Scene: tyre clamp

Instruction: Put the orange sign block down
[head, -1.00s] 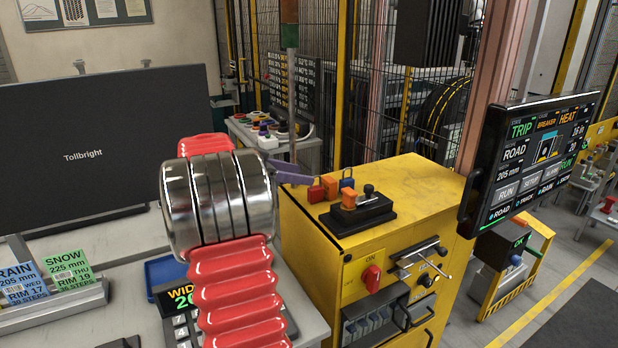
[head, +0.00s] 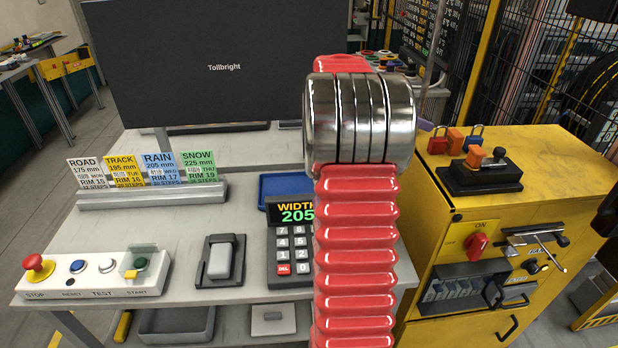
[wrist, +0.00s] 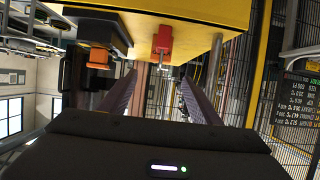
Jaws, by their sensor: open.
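No loose block with a readable sign shows. A small orange piece (head: 476,157) sits on a black base (head: 484,179) on top of the yellow cabinet; it also shows in the wrist view (wrist: 97,57). An orange padlock-shaped block (head: 456,138) stands behind it, between a red one (head: 438,144) and a blue one (head: 473,138). The red block (wrist: 162,45) lies beyond the fingertips.
The yellow cabinet (head: 560,160) has a red switch (head: 477,244) and handles on its front. The desk left of my arm holds a keypad (head: 291,250), a blue tray (head: 280,192), a card rack (head: 150,193) and a button box (head: 90,277). A dark monitor (head: 225,95) stands behind.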

